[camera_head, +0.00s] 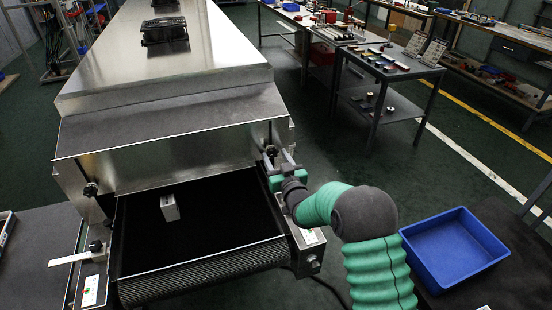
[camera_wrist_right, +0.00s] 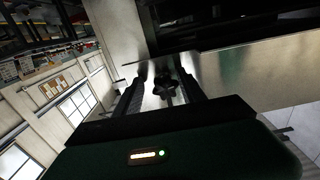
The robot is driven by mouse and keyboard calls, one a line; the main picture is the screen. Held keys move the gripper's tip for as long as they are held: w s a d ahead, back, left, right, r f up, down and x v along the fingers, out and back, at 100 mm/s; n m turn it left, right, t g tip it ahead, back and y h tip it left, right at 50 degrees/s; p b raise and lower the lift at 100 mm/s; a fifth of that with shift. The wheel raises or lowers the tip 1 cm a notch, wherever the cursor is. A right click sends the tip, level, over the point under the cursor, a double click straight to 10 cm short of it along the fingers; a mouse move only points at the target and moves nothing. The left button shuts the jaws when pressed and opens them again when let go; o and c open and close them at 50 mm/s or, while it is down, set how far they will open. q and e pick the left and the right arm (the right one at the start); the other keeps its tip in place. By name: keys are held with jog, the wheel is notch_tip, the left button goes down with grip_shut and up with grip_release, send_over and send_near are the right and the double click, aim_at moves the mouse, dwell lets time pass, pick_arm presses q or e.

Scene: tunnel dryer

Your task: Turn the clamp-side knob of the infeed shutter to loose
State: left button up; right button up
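The infeed shutter (camera_head: 165,155) is a metal plate across the dryer mouth, with a dark knob at each end. The right knob (camera_head: 271,150) is beside my right gripper (camera_head: 281,162); the left knob (camera_head: 91,189) stands clear. In the right wrist view, a dark lobed knob (camera_wrist_right: 165,87) sits beyond and between the fingers of my right gripper (camera_wrist_right: 163,82). The fingers are apart, with gaps showing on both sides of the knob; I see no clear contact. My left gripper is out of view.
A black belt (camera_head: 215,225) carries a small grey-white block (camera_head: 170,208). A pale bar with a dark knob (camera_head: 95,247) is mounted at the left rail. A blue bin (camera_head: 455,248) stands on the right, and a parts table (camera_head: 385,68) behind.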

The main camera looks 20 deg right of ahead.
jog(key=shift+s+a+r, duration=0.3)
jog(key=shift+a+r, duration=0.05)
jog(key=shift+a, duration=0.1)
jog(key=c, duration=0.5)
grip_shut()
jog(key=shift+d+f, duration=0.1)
jog(key=shift+d, duration=0.15)
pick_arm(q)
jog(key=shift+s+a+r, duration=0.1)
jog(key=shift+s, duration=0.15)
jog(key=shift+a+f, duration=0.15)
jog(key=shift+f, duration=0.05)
pick_arm(e)
jog(key=shift+a, duration=0.15)
